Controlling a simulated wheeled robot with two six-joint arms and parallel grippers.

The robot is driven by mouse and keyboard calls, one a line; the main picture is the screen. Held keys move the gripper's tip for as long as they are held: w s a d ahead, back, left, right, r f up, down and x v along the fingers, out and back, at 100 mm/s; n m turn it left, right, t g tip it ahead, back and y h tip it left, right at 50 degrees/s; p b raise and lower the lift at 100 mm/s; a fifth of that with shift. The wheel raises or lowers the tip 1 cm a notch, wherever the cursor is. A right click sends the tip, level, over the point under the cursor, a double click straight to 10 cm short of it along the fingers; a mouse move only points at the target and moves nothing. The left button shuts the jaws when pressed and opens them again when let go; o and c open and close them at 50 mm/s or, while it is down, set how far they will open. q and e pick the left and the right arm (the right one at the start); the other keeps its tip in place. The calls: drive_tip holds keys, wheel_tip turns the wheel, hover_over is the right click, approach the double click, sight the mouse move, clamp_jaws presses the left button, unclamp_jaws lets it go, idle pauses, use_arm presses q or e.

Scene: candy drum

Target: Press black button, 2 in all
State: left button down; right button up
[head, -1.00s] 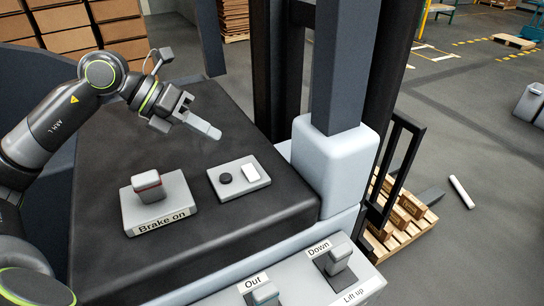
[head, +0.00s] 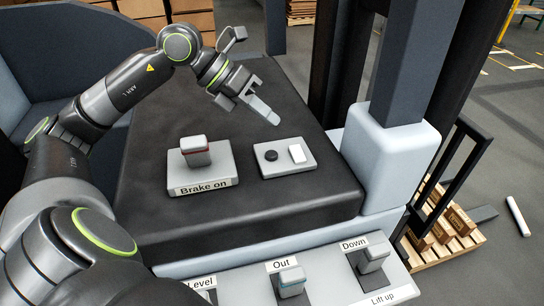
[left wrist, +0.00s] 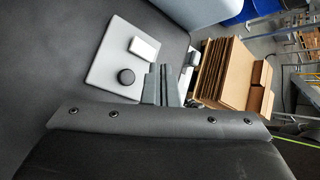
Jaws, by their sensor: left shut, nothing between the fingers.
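The black button (head: 271,156) is a small round knob on a light grey plate (head: 283,170), beside a white rectangular button (head: 297,153). The plate lies on the dark console top. My left gripper (head: 275,120) is shut and empty, its fingertips above and behind the plate, apart from the black button. In the left wrist view the black button (left wrist: 126,76) and the white button (left wrist: 144,47) show clear on the plate, with my fingers (left wrist: 160,80) just to their right. My right gripper is not in view.
A "Brake on" switch box (head: 201,169) stands left of the plate. Levers marked "Out" (head: 290,281) and "Down" (head: 373,257) sit on the front panel. A pale post base (head: 390,150) rises right of the console. The console top behind the plate is bare.

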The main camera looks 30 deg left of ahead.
use_arm(q)
drive_tip(key=b, duration=0.3)
hover_over(266, 154)
wheel_tip(266, 154, down, 4)
drive_tip(key=shift+f, duration=0.25)
drive_tip(key=shift+f+b, duration=0.35)
drive_tip(key=shift+f, duration=0.35)
drive_tip(key=shift+f, duration=0.1)
idle(1.0)
drive_tip(key=shift+f+b, duration=0.25)
drive_tip(key=shift+b, duration=0.4)
